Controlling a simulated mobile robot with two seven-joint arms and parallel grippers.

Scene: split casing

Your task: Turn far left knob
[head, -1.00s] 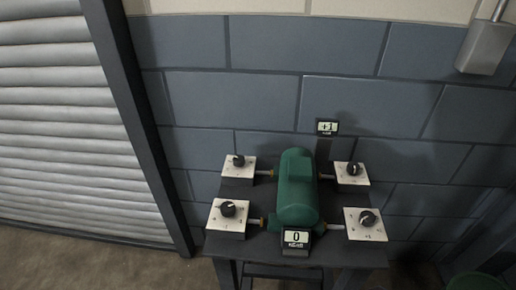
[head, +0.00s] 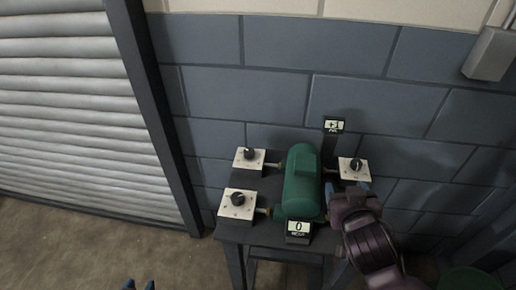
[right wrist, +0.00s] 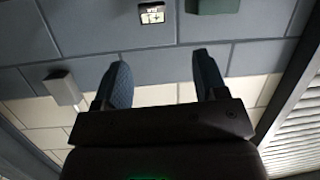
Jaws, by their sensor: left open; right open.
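The far left knob (head: 249,153) is black, on a pale square plate (head: 243,163) at the back left of the green casing (head: 301,182). Nothing touches it. My right gripper (head: 350,187) is open and empty at the right side of the casing, in front of the far right knob (head: 356,164). It covers the near right knob. In the right wrist view its two fingers (right wrist: 163,82) are spread with nothing between them. My left gripper (head: 140,285) shows only its blue fingertips at the bottom edge, apart and empty, well left of the table.
The near left knob (head: 238,199) sits on its own plate in front of the far left one. A display (head: 298,228) reading 0 stands at the front and another display (head: 334,125) at the back. A brick wall (head: 275,100) rises behind the dark table (head: 232,234).

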